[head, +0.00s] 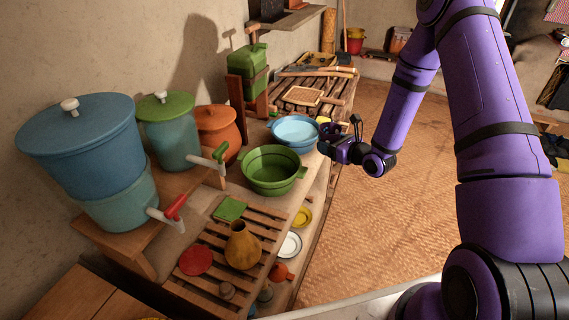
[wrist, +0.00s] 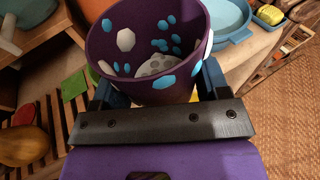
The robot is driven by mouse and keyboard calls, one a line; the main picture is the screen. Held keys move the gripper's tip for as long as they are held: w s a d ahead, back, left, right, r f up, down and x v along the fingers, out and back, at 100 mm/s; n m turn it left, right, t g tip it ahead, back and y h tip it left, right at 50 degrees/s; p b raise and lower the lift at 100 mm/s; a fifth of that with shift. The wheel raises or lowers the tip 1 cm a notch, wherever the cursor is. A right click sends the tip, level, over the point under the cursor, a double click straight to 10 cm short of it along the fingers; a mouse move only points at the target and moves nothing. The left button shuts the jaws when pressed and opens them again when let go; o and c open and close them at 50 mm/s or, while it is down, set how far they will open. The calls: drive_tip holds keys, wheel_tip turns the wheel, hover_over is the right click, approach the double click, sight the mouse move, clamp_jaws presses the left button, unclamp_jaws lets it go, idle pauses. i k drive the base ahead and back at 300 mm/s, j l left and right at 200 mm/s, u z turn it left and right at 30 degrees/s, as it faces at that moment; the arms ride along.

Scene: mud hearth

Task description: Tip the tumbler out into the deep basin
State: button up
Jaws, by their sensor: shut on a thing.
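My gripper (wrist: 158,88) is shut on a purple tumbler (wrist: 112,46) with pale blue and white spots. In the wrist view its mouth faces the camera, and a pale grey speckled lump (wrist: 155,66) shows inside. In the head view my gripper (head: 341,140) is at the right edge of the counter, beside the basins; the tumbler is hard to tell from the purple wrist there. A green two-handled basin (head: 270,185) stands left and nearer, and looks the deeper one. A light blue basin (head: 295,146) stands just behind it, close to my gripper.
Blue (head: 85,140) and green-lidded (head: 170,145) dispensers and an orange pot (head: 216,130) stand along the wall. A brown gourd-like jug (head: 242,248) and a red disc (head: 196,261) are on the slatted rack. Plates sit on a lower shelf. The woven floor (head: 390,220) is clear.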

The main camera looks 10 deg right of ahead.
sight(271, 171)
drive_tip(key=i+l+u, duration=0.5)
drive_tip(key=l, duration=0.2)
drive_tip(key=i+l+u, duration=0.1)
drive_tip(key=l+u, duration=0.15)
drive_tip(key=l, duration=0.1)
